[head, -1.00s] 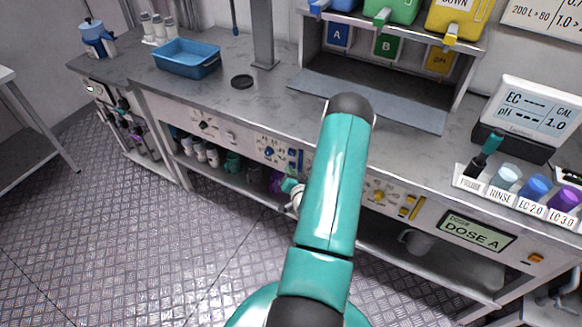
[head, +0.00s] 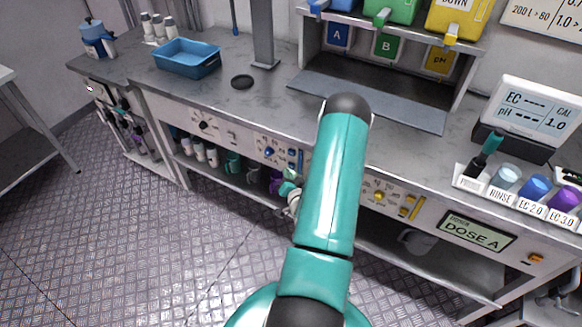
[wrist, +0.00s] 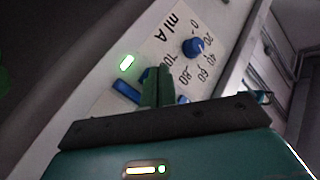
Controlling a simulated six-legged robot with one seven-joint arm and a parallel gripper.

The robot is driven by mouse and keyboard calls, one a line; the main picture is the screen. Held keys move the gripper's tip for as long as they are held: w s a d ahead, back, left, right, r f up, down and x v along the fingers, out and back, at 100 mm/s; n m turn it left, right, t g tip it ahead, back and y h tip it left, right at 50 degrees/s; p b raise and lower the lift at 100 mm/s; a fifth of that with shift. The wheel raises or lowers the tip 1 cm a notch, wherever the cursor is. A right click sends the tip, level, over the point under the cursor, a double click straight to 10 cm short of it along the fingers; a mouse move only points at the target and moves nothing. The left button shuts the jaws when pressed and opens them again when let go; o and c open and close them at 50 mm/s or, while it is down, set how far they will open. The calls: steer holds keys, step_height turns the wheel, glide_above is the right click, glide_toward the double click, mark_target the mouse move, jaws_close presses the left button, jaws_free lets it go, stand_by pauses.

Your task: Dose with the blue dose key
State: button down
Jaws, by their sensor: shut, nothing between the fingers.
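In the wrist view my gripper (wrist: 157,86) is shut and empty, its fingertips close to the blue-marked panel. A blue bar-shaped key (wrist: 126,91) lies just left of the fingers, and more blue shows behind the fingertips. Whether they touch is unclear. A blue dial knob (wrist: 193,46) sits on a scale marked "ml A". A green lamp (wrist: 127,62) glows beyond the key. In the head view the blue knob (head: 269,152) and blue key bars (head: 291,158) are on the bench front, left of my arm.
A display reading "DOSE A" (head: 465,233) is on the bench front at right, beyond yellow controls (head: 408,206). Cups (head: 233,163) stand on the shelf below the panel. A blue tray (head: 187,62) and a grey column (head: 263,35) stand on the bench top.

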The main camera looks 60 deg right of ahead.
steer(key=a, duration=0.5)
steer(key=shift+s, duration=0.25)
stand_by(0.8)
steer(key=w+a+r+n+g+y, duration=0.1)
steer(key=w+a+r+n+y, duration=0.15)
steer(key=w+r, duration=0.25)
steer(key=w+a+r+n+y, duration=0.1)
steer(key=w+r+n+y, duration=0.15)
steer(key=w+r, duration=0.35)
steer(key=w+a+r+n+g+y, duration=0.1)
steer(key=w+a+r+n, duration=0.1)
steer(key=a+r, duration=0.45)
steer(key=w+a+r+n+g, duration=0.1)
steer(key=a+r+n, duration=0.2)
steer(key=a+r, duration=0.3)
steer(key=s+a+r+n+g+y, duration=0.2)
steer(key=s+a+r, duration=0.4)
steer(key=a+r, duration=0.55)
steer(key=s+a+r+n+g+y, duration=0.1)
steer(key=s+a+r, duration=0.1)
steer(key=s+a, duration=0.4)
steer(key=s+a+r+n+g+y, duration=0.1)
steer(key=s+a+r+n, duration=0.1)
steer(key=s+a, duration=0.3)
steer(key=s+r, duration=0.1)
steer(key=s, duration=0.2)
steer(key=shift+s+a, duration=0.15)
steer(key=shift+a, duration=0.25)
